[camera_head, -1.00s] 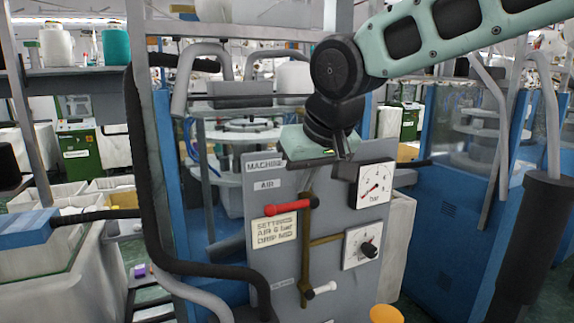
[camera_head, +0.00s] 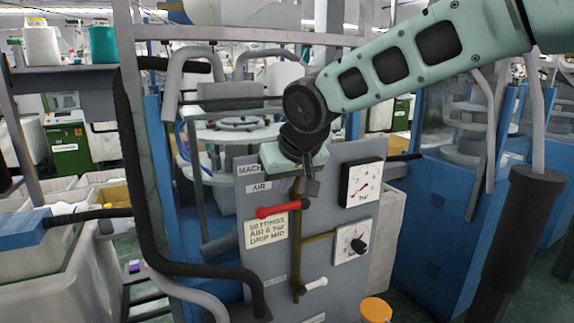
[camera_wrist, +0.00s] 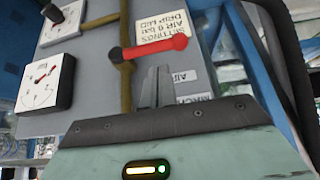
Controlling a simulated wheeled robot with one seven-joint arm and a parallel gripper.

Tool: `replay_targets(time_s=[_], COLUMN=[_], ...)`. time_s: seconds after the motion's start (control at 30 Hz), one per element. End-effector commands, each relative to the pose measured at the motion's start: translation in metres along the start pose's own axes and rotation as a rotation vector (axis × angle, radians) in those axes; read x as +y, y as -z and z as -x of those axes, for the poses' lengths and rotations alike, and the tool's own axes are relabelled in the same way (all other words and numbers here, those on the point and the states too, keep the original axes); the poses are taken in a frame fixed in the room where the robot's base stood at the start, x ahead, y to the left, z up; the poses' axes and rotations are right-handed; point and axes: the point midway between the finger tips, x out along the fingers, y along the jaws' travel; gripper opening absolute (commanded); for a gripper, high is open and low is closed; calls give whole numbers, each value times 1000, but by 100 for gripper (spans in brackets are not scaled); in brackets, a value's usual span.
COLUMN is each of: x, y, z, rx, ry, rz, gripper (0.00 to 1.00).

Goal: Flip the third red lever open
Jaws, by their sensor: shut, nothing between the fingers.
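One red lever (camera_head: 283,210) shows on the grey panel (camera_head: 262,262), just under the AIR label; I see no other red lever. It lies nearly level, its dark pivot end at the brown pipe (camera_head: 297,240) and its red end to the left. In the wrist view the lever (camera_wrist: 155,48) lies just beyond my gripper's fingertips, and a gap between them cannot be judged. My gripper (camera_head: 311,190) is shut and empty, pointing down above the lever's pivot end; it also shows in the wrist view (camera_wrist: 158,75).
A pressure gauge (camera_head: 362,184) and a dial with a black knob (camera_head: 353,241) sit right of the pipe. A white-handled lever (camera_head: 314,284) is low on the pipe. A settings sign (camera_head: 266,232) is below the red lever. A black hose (camera_head: 137,190) runs at left.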

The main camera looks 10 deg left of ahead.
Motion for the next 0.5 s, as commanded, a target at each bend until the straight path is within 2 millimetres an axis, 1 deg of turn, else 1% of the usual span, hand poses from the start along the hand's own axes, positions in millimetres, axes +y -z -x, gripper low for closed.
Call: replay_targets(time_s=[0.1,0.2,0.33,0.5], x=[0,0,0,0], y=[1,1,0,0], z=[-17,-28,-37,-40], rx=[-2,-2,-1,1], ry=[1,0,0,0], rz=[0,0,1,1], gripper=[0,0,0,0])
